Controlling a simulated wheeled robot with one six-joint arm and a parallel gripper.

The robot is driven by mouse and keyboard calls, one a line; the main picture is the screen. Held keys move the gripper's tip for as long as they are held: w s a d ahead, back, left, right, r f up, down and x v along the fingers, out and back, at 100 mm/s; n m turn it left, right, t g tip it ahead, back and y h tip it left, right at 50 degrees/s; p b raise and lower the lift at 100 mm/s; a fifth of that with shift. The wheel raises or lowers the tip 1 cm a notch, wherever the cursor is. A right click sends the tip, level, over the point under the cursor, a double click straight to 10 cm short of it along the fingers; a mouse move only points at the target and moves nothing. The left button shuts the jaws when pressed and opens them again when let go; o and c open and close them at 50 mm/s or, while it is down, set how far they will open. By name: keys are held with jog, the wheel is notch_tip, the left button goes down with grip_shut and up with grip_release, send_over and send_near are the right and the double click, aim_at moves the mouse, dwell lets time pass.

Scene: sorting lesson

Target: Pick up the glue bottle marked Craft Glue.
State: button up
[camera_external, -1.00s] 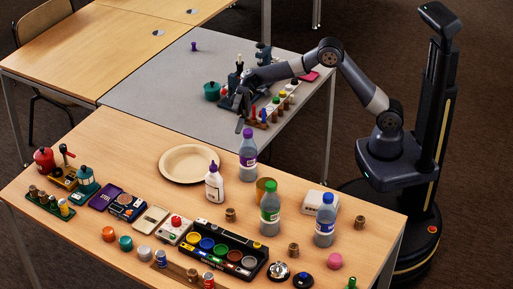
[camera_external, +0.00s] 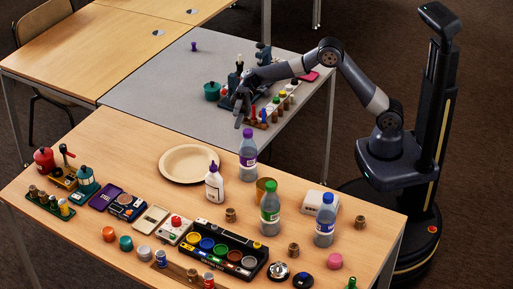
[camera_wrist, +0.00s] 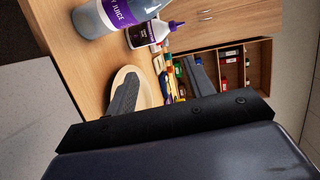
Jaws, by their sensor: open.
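The glue bottle (camera_external: 214,185) is white with a purple nozzle and a dark label. It stands upright on the wooden table, right of a round cream plate (camera_external: 165,165). In the wrist view the glue bottle (camera_wrist: 139,36) is at the top, beside the larger juice bottle; its label is too small to read. My gripper (camera_external: 240,115) is over the grey table's near edge, beyond and above the glue bottle and apart from it. In the wrist view my gripper (camera_wrist: 163,68) shows two spread dark fingers with nothing held.
A purple-capped juice bottle (camera_external: 248,160) stands just behind and right of the glue bottle. A green-capped bottle (camera_external: 270,212) and a blue-capped bottle (camera_external: 325,225) stand to the right. A black paint tray (camera_external: 222,252) lies in front. Small items crowd the grey table (camera_external: 150,90) around my gripper.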

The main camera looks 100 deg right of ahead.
notch_tip(320, 180, up, 14)
jog(key=w+a+n+t+h+p, duration=0.1)
jog(key=w+a+t+h+p, duration=0.4)
jog(key=w+a, duration=0.6)
jog(key=s+a+n+h+p, duration=0.25)
jog(key=a+h+p, duration=0.2)
jog(key=a, duration=0.25)
jog(key=s+a+n+h+p, duration=0.2)
jog(key=s+a+h+p, duration=0.25)
jog(key=a, duration=0.25)
send_near(213, 166)
jog(key=shift+t+h, duration=0.4)
jog(key=shift+s+f+p+x, duration=0.15)
jog(key=shift+f+x, duration=0.15)
jog(key=shift+x, duration=1.45)
jog(key=shift+s+f+p+x, duration=0.1)
jog(key=shift+f+x, duration=0.25)
jog(key=shift+x, duration=1.4)
jog(key=shift+s+f+p+x, duration=0.15)
jog(key=shift+f+x, duration=0.15)
jog(key=shift+x, duration=1.45)
